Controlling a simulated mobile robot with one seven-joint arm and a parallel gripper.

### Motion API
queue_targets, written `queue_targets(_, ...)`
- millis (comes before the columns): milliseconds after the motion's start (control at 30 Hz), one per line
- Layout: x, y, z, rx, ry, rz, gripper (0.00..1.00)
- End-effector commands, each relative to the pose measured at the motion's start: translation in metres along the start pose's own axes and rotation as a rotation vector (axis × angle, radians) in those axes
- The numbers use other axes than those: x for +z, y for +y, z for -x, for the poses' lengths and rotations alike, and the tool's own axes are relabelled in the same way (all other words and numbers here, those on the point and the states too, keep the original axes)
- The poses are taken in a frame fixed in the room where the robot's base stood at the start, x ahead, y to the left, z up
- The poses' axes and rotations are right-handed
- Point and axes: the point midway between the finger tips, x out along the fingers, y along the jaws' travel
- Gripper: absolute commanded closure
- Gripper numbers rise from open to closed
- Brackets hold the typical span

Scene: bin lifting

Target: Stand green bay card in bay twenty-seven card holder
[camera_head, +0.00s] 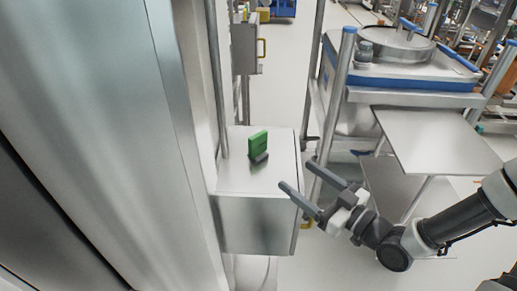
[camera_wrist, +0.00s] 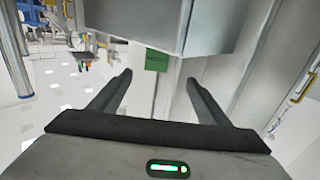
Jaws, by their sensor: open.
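The green bay card (camera_head: 258,142) stands upright on top of a metal cabinet in the head view. Its lower edge meets a small dark holder (camera_head: 259,158), and it appears to sit in it. My gripper (camera_head: 298,175) is open and empty, to the right of the cabinet and apart from the card. In the wrist view my gripper (camera_wrist: 158,77) shows two spread fingers with nothing held between them. A green patch (camera_wrist: 157,58) shows beyond the fingertips there; I cannot tell whether it is the card. No bay number is readable.
The metal cabinet (camera_head: 235,180) has a bare flat top around the holder. A vertical pole (camera_head: 217,80) and a large metal panel (camera_head: 110,130) stand to its left. A steel cart (camera_head: 430,140) with flat shelves stands at the right, near my arm.

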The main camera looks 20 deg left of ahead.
Motion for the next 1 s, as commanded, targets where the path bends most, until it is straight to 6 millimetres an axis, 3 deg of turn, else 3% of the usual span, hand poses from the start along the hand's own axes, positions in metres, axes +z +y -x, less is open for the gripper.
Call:
queue_targets(333,0.001,0.000,-0.075,-0.002,-0.001,0.001,0.30)
queue_targets(667,0.000,0.003,-0.103,0.001,-0.002,0.002,0.30)
queue_targets(1000,-0.003,0.009,-0.145,0.002,-0.002,0.001,0.30)
